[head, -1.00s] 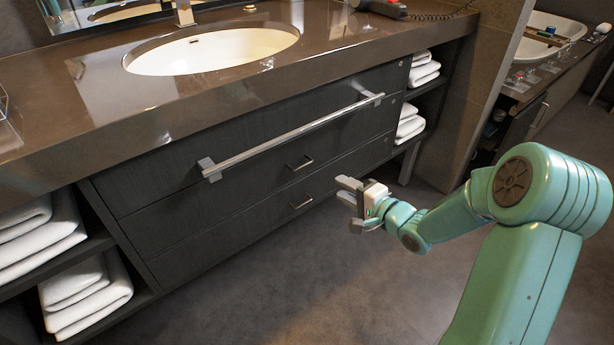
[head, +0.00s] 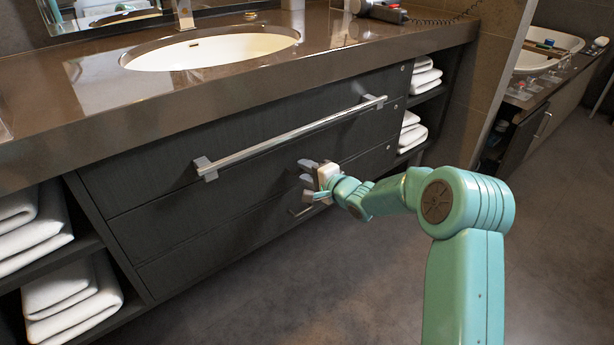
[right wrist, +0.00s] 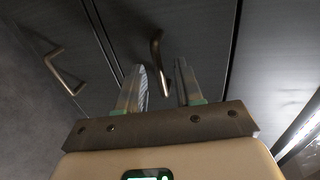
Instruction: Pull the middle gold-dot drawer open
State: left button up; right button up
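The vanity's middle drawer (head: 190,217) is a dark wood front that looks shut, flush with its neighbours. Its small bar handle is mostly covered by my right gripper (head: 308,181) in the head view. In the right wrist view this handle (right wrist: 156,48) shows between and just beyond the two fingers of my right gripper (right wrist: 160,67). The fingers are apart, with gaps on both sides of the bar. I cannot tell any gold dot for sure; small pale dots (head: 393,134) sit at the drawers' right end. My left gripper is out of view.
A long bar handle (head: 290,135) crosses the top drawer above my gripper. The bottom drawer's handle (head: 300,211) is close below and also shows in the right wrist view (right wrist: 64,70). Folded towels (head: 70,300) fill side shelves. The floor in front is clear.

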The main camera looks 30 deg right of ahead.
jog(key=shift+w, duration=0.1)
grip_shut()
dwell(1.4)
